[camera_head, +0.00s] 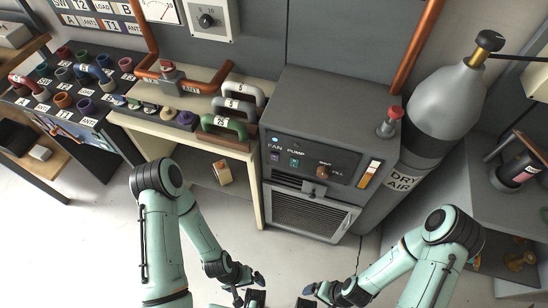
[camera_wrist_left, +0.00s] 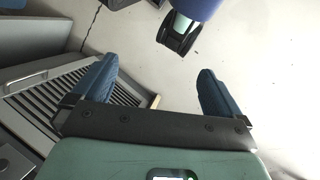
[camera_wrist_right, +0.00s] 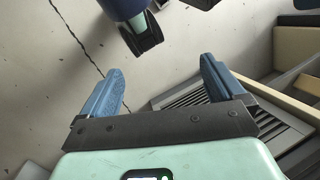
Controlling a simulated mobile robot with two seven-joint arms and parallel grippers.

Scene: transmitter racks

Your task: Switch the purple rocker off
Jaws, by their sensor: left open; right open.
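No clearly purple rocker can be made out. The grey cabinet (camera_head: 310,150) in the head view carries a front panel with small switches labelled FAN and PUMP. The PUMP rocker (camera_head: 294,163) looks green, and the switch under FAN is too small to tell its colour or position. My left gripper (camera_head: 248,284) is low in front of the cabinet, open and empty; its two blue fingers stand apart in the left wrist view (camera_wrist_left: 157,78). My right gripper (camera_head: 312,293) is at the bottom edge, partly cut off; its fingers are apart and empty in the right wrist view (camera_wrist_right: 160,75).
Below is a louvred grille (camera_head: 308,215) with a handle. A bench (camera_head: 185,130) with coloured handles stands left; a grey gas cylinder (camera_head: 440,105) stands right. The floor before the cabinet is clear.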

